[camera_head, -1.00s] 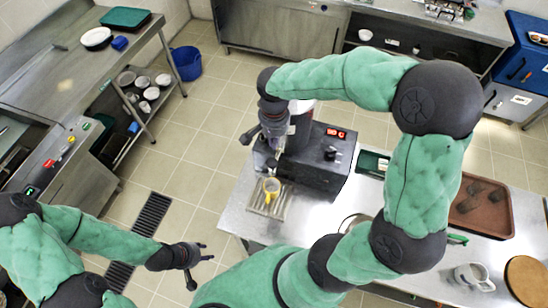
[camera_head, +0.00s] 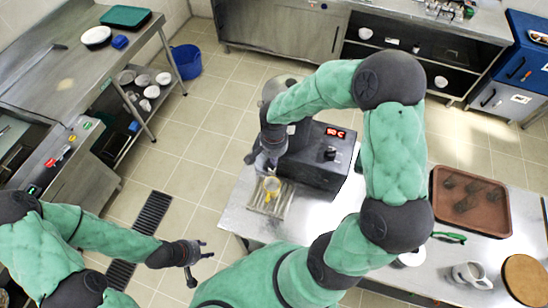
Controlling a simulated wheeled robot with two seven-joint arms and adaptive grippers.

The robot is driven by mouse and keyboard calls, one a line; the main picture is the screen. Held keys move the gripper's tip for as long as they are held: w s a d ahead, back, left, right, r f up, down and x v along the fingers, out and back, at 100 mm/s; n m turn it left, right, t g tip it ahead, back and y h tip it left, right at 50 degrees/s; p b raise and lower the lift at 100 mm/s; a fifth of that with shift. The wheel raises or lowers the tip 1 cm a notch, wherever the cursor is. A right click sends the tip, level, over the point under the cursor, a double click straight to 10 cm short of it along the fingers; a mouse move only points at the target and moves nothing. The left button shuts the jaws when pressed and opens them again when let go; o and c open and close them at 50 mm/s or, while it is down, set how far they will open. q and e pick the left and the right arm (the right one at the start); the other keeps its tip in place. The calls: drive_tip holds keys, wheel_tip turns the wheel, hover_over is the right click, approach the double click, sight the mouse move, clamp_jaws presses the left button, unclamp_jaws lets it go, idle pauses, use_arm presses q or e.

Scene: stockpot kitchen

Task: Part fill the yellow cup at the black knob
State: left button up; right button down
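The yellow cup (camera_head: 271,185) stands upright on the metal drip grate (camera_head: 262,204) at the front of the dark machine (camera_head: 318,170). The black knob (camera_head: 330,153) is on the machine's face, just below a lit red display. My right gripper (camera_head: 262,164) is just above and behind the cup, by the machine's left end. Its fingers are small and partly hidden by its own wrist, so I cannot tell whether they are open or touch anything. My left gripper (camera_head: 203,264) has its fingers apart, empty, over the floor left of the counter.
The metal counter (camera_head: 230,215) carries a brown tray (camera_head: 468,203) with dark pieces, a white mug (camera_head: 470,276) and a round wooden board (camera_head: 525,279) at right. A blue bucket (camera_head: 186,62) stands on the floor. My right arm arches over the counter's middle.

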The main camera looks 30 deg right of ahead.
drive_tip(key=shift+f, duration=0.1)
drive_tip(key=f+b, duration=0.1)
drive_tip(key=b, duration=0.2)
drive_tip(key=shift+f, duration=0.4)
drive_tip(key=shift+s+r, duration=0.1)
drive_tip(key=shift+s+a+f, duration=0.1)
drive_tip(key=shift+f, duration=0.1)
idle(1.4)
